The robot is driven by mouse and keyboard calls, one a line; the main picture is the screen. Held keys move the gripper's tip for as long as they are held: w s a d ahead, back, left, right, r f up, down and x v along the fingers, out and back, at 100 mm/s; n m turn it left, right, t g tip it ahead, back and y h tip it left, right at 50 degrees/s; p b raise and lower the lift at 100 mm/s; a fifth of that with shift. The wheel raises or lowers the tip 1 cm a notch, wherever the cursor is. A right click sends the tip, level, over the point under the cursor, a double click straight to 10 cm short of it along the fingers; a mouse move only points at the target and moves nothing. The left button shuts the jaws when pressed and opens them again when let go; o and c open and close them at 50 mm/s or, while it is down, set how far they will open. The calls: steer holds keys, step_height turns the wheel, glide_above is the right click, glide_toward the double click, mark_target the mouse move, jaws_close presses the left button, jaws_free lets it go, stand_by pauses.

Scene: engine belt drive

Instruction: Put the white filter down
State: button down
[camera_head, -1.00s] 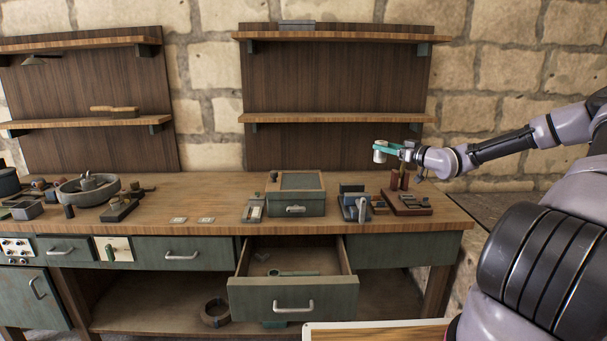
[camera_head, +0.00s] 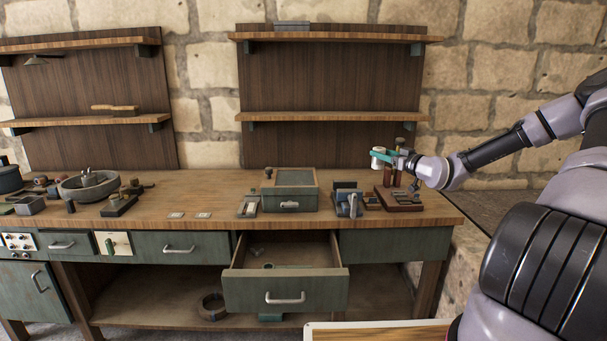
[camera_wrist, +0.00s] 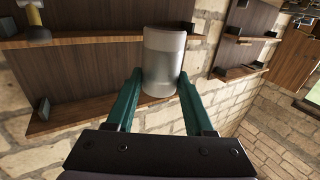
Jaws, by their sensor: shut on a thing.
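The white filter (camera_head: 378,157) is a pale cylinder held in the air above the right part of the workbench. It also shows in the wrist view (camera_wrist: 163,62), upright between two teal fingers, its lower part reaching down between the fingertips. My gripper (camera_head: 385,156) is shut on the filter; in the wrist view my gripper (camera_wrist: 160,85) has a finger on each side of it. The filter is clear of the bench top (camera_head: 230,185), in front of the back panel's right edge.
A brown stand (camera_head: 399,199) with upright parts is below my gripper. A blue-grey holder (camera_head: 347,197) and a green lidded box (camera_head: 291,190) stand to its left. An open drawer (camera_head: 285,292) juts out in front. Bare bench lies left of the box.

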steer(key=s+d+f+m+t+h, duration=0.25)
steer(key=s+f+m+h, duration=0.4)
steer(key=f+h, duration=0.4)
steer(key=s+r+y, duration=0.1)
steer(key=s, duration=0.5)
steer(key=shift+a+r, duration=0.15)
steer(key=shift+a, duration=0.2)
steer(key=shift+d, duration=0.1)
